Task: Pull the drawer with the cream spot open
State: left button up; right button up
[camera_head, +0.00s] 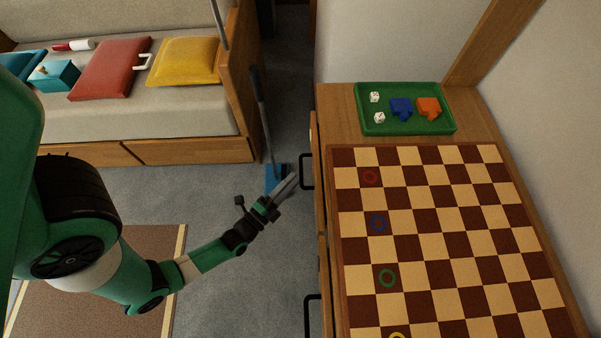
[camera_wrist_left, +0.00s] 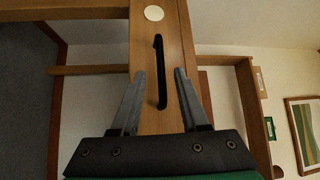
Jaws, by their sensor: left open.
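In the left wrist view a wooden drawer front (camera_wrist_left: 147,40) carries a round cream spot (camera_wrist_left: 154,13) and a black bar handle (camera_wrist_left: 160,72). In the head view a black handle (camera_head: 302,172) sticks out from the cabinet's left side near its far end. My left gripper (camera_head: 294,179) is open, its tips just left of this handle. In the left wrist view the handle appears in the gap between the two fingers of the left gripper (camera_wrist_left: 160,74); I see no finger closed on it. My right gripper is not in view.
A second black handle (camera_head: 311,313) sits nearer on the cabinet. A chessboard (camera_head: 440,230) and a green tray (camera_head: 400,128) with dice and blocks lie on top. A blue dustpan or broom (camera_head: 272,176) stands behind the gripper. A sofa is at the back left.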

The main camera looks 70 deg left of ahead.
aim_at(301, 171)
pick_arm(q)
jog(key=x, duration=0.5)
jog(key=shift+b, duration=0.35)
jog(key=shift+r, duration=0.1)
jog(key=shift+c, duration=0.3)
grip_shut()
dwell(0.6)
